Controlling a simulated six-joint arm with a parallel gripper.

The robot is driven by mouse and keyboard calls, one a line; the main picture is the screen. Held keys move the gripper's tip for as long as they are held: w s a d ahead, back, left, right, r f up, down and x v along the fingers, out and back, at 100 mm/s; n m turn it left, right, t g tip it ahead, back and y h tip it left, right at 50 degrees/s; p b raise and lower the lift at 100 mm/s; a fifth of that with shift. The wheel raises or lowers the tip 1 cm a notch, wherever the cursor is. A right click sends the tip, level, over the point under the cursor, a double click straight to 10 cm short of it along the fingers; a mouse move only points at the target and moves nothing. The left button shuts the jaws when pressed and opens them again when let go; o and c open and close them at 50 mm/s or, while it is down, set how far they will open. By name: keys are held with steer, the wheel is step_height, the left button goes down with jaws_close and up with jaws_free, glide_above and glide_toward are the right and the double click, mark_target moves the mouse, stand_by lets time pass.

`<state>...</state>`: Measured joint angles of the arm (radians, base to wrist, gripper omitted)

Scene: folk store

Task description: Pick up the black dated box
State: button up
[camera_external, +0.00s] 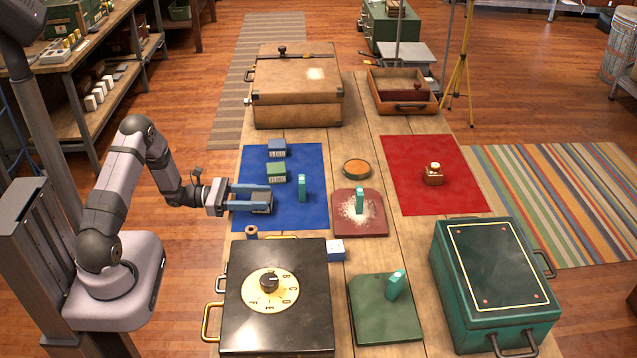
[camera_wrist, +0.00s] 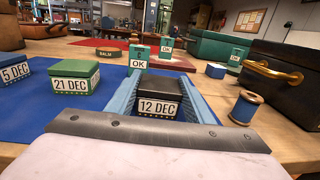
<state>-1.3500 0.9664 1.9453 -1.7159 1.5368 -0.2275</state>
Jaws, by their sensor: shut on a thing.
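The black dated box (camera_wrist: 159,104), labelled "12 DEC", sits between my gripper's two blue-grey fingers in the wrist view. My gripper (camera_external: 268,198) is shut on it at the left part of the blue mat (camera_external: 315,215). In the external view the fingers mostly hide the box. It looks upright and low over the mat; I cannot tell whether it touches the mat. A green box (camera_external: 276,173), labelled "21 DEC" in the wrist view (camera_wrist: 75,87), and a blue box (camera_external: 277,149), labelled "5 DEC" (camera_wrist: 15,71), stand behind my gripper on the mat.
A teal "OK" block (camera_external: 302,188) stands just beyond my fingertips. Another (camera_external: 360,199) stands on a dark red board, a third (camera_external: 395,285) on a green board. A thread spool (camera_external: 252,232) and a black dial case (camera_external: 276,310) are in front. The red mat (camera_external: 410,198) has free room.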

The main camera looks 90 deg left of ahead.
mark_target(258, 197)
steer(key=shift+r, duration=0.15)
steer(key=shift+r, duration=4.9)
steer(key=shift+f, duration=0.1)
